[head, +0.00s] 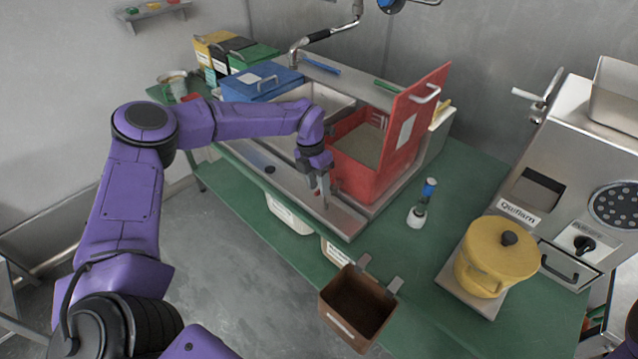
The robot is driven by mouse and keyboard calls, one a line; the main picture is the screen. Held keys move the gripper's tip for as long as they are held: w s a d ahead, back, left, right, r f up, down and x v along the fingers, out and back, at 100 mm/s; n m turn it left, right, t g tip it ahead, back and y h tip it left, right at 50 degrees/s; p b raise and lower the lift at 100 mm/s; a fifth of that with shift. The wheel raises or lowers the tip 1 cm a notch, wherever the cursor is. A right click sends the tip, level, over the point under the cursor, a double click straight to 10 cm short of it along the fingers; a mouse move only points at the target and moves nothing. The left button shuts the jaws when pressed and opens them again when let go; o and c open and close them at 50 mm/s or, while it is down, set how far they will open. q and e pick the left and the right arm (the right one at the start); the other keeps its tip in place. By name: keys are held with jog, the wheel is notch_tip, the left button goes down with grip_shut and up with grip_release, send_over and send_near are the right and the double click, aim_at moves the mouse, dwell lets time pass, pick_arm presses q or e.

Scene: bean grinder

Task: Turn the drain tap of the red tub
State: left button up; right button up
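The red tub (350,180) sits in the steel frame on the green table, with grey-brown contents inside. Its red lid (425,112) stands open on the right side, with a pale handle. My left gripper (323,192) points down at the tub's front left corner, over the steel ledge. Its fingers are small and seen edge-on, so I cannot tell if they are open or touching anything. The red tub's drain tap cannot be made out; the gripper covers that area. My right gripper is out of view.
A white tub (325,97) and a blue-lidded tub (262,80) stand left of the red tub. A brown bin (345,328) hangs at the table's front edge. A small bottle (420,205), a yellow pot (490,262) and the grinder (570,175) stand to the right.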

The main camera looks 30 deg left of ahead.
pick_arm(q)
notch_tip(320, 180, up, 10)
jog(key=a+b, duration=0.2)
jog(key=shift+w+r+b, duration=0.2)
jog(key=shift+b, duration=0.15)
